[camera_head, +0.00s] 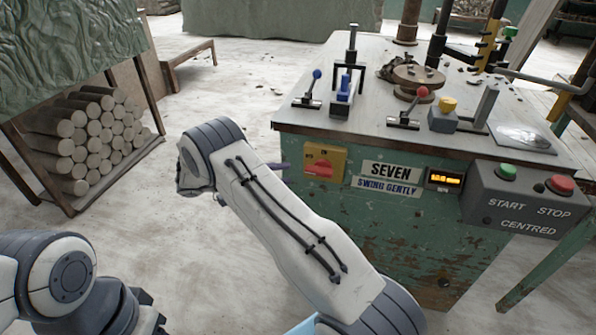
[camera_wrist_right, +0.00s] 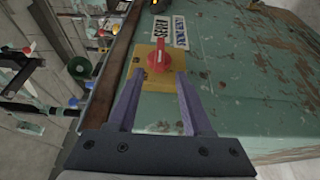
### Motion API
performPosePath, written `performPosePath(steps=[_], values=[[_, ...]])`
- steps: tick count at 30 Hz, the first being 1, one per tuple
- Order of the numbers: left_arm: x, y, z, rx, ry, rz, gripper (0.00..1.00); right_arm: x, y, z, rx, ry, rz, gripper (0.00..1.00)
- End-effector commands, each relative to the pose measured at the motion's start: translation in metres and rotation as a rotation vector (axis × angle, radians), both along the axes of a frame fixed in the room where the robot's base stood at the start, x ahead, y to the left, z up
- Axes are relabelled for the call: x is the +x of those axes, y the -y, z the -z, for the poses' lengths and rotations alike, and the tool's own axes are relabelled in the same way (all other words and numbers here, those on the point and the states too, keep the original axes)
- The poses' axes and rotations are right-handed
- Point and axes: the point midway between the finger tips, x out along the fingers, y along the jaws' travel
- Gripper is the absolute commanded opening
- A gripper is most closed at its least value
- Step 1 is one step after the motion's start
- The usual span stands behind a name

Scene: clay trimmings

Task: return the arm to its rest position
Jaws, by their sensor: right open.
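My right arm (camera_head: 285,225) reaches up from the bottom of the head view and bends at its elbow. Its gripper is mostly hidden behind the arm there; only a bit of purple finger shows beside the cabinet. In the right wrist view my right gripper (camera_wrist_right: 159,76) is open, with its two purple fingers apart and nothing between them. They point at a red rotary switch (camera_wrist_right: 158,57) on a yellow plate, which also shows in the head view (camera_head: 319,169). Whether they touch the plate I cannot tell. Part of my left arm (camera_head: 65,280) is at the lower left; its jaws are not visible.
The green machine cabinet (camera_head: 400,235) stands right of my right arm, with levers on its top and a grey start/stop box (camera_head: 520,200) on its front corner. A rack of clay logs (camera_head: 75,150) stands at the left. Open floor lies between them.

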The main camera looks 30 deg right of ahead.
Motion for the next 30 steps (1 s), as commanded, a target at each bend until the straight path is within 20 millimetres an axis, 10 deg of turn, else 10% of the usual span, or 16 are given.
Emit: performPosePath(steps=[23, 30], values=[[0.0, 0.0, -0.001, 0.0, 0.0, 0.0, 0.5, 0.007, -0.018, -0.002, 0.017, -0.002, -0.004, 0.5], [0.0, 0.0, -0.001, 0.0, 0.0, 0.0, 0.5, -0.016, -0.058, -0.027, 0.341, -0.053, -0.071, 0.5]])
